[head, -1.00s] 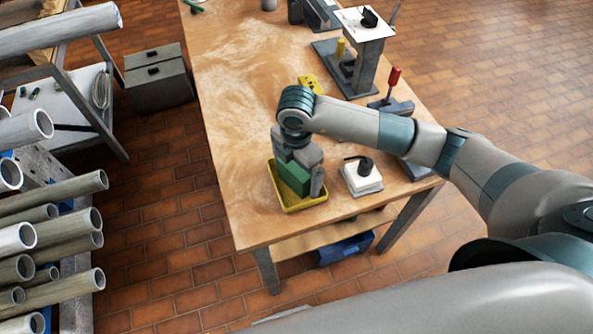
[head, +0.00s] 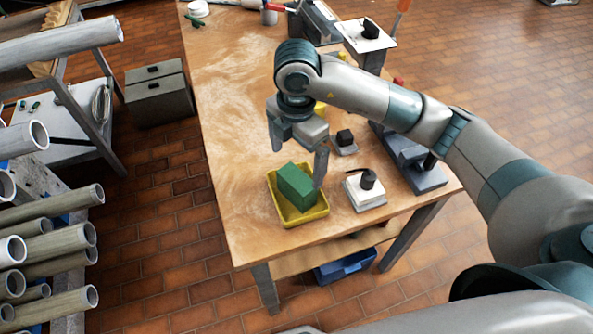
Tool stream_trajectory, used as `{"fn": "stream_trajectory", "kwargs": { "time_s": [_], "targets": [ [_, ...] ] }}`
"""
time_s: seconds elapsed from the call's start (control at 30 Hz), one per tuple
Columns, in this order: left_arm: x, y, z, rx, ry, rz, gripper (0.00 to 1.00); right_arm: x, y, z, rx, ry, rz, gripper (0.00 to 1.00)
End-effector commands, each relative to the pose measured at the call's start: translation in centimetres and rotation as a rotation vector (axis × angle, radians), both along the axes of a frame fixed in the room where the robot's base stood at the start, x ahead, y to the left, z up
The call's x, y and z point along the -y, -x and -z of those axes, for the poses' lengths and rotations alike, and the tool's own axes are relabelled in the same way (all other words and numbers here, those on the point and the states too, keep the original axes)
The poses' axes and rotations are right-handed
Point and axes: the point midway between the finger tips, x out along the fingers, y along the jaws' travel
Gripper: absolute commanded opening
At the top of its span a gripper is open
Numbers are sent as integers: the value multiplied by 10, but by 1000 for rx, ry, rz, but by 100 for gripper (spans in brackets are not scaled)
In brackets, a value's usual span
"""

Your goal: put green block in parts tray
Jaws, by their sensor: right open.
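The green block (head: 297,185) lies inside the yellow parts tray (head: 291,218) near the front end of the wooden table. It sits tilted in the picture, with the tray's rim showing around it. My right gripper (head: 298,164) is open above the block, its two fingers spread to either side. The right finger overlaps the tray's far right edge in the picture. The block rests apart from the left finger; whether the right finger touches it I cannot tell. My left gripper is not in view.
A white block with a black knob (head: 365,189) stands right of the tray. A grey clamp-like fixture (head: 412,160) is farther right. A small dark-topped piece (head: 345,141) sits behind. The wooden table (head: 229,130) is clear left of the tray. Pipes (head: 55,235) lie at far left.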

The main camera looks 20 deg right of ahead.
Motion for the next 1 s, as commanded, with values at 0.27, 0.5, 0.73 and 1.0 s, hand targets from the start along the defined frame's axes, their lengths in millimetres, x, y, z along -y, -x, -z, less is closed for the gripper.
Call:
{"fn": "stream_trajectory", "kwargs": {
  "time_s": [0.27,0.5,0.73,1.0],
  "targets": [
    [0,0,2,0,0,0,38,0,0,-13,1,0,1,97],
    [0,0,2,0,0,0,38,0,0,-14,0,0,1,97],
    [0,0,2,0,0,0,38,0,0,-13,0,0,1,97],
    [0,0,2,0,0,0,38,0,0,-13,0,0,1,97]
  ]
}}
